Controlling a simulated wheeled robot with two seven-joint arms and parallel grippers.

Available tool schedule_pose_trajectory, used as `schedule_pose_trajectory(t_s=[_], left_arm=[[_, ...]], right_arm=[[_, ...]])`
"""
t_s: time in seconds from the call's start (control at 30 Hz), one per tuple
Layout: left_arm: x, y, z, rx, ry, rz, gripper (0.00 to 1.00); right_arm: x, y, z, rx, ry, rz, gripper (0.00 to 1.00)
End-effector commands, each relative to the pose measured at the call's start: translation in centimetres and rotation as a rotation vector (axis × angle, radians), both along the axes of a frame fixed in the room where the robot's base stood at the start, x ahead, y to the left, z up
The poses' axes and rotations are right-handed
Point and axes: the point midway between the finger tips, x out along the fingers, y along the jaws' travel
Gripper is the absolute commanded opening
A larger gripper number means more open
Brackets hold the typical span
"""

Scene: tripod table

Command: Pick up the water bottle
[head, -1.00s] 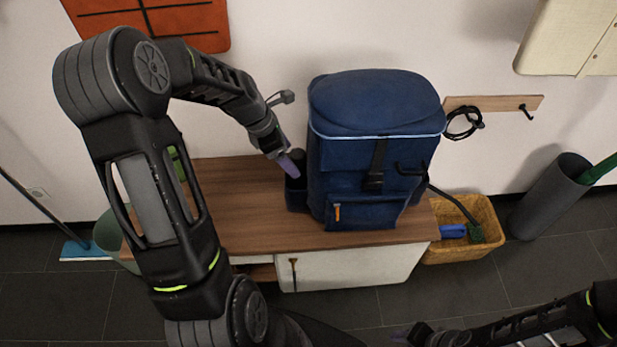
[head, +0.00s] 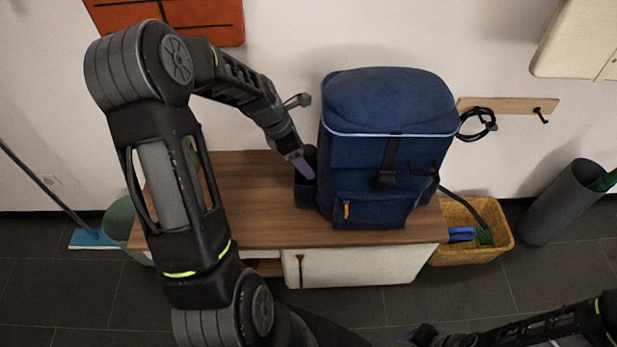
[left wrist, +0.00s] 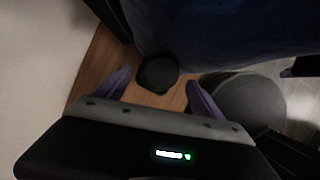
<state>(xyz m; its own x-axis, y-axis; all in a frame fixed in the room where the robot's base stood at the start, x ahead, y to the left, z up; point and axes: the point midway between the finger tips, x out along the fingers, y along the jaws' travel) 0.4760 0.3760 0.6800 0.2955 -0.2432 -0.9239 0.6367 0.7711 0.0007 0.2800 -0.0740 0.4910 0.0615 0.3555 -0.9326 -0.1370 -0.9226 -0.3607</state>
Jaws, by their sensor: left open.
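A blue backpack (head: 385,110) stands upright on a wooden bench top. The dark water bottle (head: 310,153) sits upright in the backpack's left side pocket (head: 305,193), and only its upper part shows. In the left wrist view its round dark cap (left wrist: 158,73) lies ahead of and between the fingers. My left gripper (head: 303,168) is open, its purple fingers pointing down beside the bottle top; I cannot tell whether they touch it. The fingers also show spread in the left wrist view (left wrist: 156,93). My right gripper (head: 408,336) is low at the bottom edge, mostly cut off.
The bench (head: 235,205) has clear wood left of the backpack. A wicker basket (head: 470,252) stands on the floor at right, and a grey bin (head: 560,205) beyond it. A hook rail (head: 510,105) with a black cable is on the wall. A green bucket (head: 120,222) stands at left.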

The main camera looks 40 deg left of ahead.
Motion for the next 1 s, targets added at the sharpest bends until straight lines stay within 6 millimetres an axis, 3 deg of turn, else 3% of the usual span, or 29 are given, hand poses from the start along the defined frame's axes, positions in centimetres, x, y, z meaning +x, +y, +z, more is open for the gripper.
schedule_pose_trajectory(t_s=[0.4,1.0], left_arm=[[1.5,-0.9,-4.7,-0.002,0.001,0.0,0.78],[1.5,-0.9,-4.8,-0.001,0.001,0.0,0.78]], right_arm=[[0.0,0.0,-0.6,0.0,0.0,0.0,0.36],[0.0,0.0,-0.6,0.0,0.0,0.0,0.36]])
